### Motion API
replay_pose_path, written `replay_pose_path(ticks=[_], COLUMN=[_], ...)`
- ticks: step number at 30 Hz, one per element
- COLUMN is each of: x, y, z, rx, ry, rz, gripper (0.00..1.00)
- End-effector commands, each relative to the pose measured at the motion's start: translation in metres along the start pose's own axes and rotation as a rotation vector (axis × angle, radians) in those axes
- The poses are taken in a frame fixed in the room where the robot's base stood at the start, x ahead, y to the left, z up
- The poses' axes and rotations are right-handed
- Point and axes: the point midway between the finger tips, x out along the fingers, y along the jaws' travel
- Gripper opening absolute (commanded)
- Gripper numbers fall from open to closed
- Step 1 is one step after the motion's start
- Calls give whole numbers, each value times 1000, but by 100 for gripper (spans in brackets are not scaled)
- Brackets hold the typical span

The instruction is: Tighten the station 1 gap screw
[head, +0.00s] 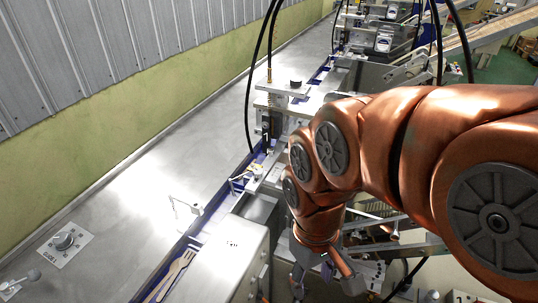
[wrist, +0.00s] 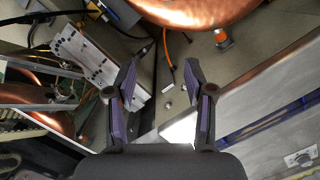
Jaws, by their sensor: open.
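I cannot tell for sure which part is the station 1 gap screw. In the wrist view, small round metal screw heads (wrist: 168,104) show on a grey surface between my fingers, beyond the fingertips. A pale plate with rows of holes (wrist: 88,55) lies left of my left finger. My gripper (wrist: 164,68) is open and empty, its purple-padded fingers well apart. In the head view my gripper (head: 320,275) hangs low at the bottom centre, right of a steel housing (head: 228,262), partly hidden by my wrist.
A blue-edged conveyor channel (head: 200,222) holds a wooden fork (head: 176,270). A station with clamp plates and a black knob (head: 296,84) stands up the line. An orange cable (wrist: 170,45) lies ahead of my fingers.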

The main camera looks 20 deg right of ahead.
Motion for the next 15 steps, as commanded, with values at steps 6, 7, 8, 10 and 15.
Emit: replay_pose_path(ticks=[6, 7, 8, 10, 15], x=[-36, -42, -47, -59, -85], y=[0, 1, 1, 2, 6], z=[-59, -68, -76, -97, -144], rx=[-347, -398, -448, -565, -835], ry=[34, 39, 39, 52, 72], rz=[14, 18, 19, 27, 45], gripper=[53, 53, 53, 53, 53])
